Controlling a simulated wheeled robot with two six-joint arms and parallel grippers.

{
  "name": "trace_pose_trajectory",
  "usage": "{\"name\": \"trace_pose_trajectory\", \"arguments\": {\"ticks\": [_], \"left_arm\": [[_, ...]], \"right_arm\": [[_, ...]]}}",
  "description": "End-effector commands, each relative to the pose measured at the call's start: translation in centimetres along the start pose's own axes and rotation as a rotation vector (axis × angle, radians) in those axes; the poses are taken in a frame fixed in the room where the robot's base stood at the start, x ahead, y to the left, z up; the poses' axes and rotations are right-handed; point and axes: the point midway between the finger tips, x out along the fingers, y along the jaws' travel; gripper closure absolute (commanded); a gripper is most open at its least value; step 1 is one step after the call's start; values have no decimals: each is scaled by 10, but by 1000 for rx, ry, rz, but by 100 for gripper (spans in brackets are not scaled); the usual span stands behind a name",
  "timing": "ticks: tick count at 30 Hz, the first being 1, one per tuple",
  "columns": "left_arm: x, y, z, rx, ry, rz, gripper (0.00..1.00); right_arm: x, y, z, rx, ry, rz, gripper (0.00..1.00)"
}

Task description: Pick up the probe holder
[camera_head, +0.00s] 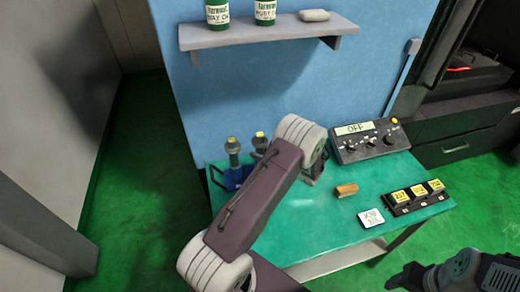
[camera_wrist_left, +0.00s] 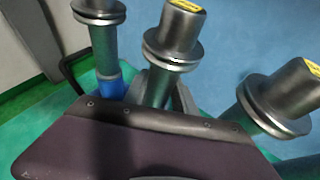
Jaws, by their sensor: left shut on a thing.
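Three grey metal holders show in the left wrist view: a left one (camera_wrist_left: 101,45), a middle one (camera_wrist_left: 172,38) with a yellow top label, and a right one (camera_wrist_left: 285,95) with a yellow label. The labels are not readable, so I cannot tell by sight which is the probe holder. My left gripper (camera_wrist_left: 165,95) is shut on the middle holder, below its flange. In the head view, two holders (camera_head: 233,150) with yellow tops stand upright by a blue rack (camera_head: 222,178); my left forearm hides my left fingers. My right gripper (camera_head: 405,277) is at the bottom right, away from the holders.
The green table (camera_head: 310,225) carries a control box (camera_head: 370,140) reading OFF, a small orange-brown block (camera_head: 346,190), a white card (camera_head: 371,219) and a black tray (camera_head: 418,198) with yellow-topped blocks. A shelf (camera_head: 270,33) hangs above. The table middle is clear.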

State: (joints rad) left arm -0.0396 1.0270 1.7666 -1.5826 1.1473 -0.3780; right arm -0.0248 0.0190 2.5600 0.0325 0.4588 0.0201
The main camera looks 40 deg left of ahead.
Motion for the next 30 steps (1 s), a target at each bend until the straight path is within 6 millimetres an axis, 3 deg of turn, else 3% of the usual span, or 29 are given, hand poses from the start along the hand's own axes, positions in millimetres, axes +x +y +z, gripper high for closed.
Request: {"name": "trace_pose_trajectory", "arguments": {"ticks": [20,30], "left_arm": [[-2,-1,5,-2,-2,-1,100],[-23,-1,55,-6,-3,-2,100]], "right_arm": [[0,0,0,0,0,0,38],[6,0,1,0,0,0,38]]}}
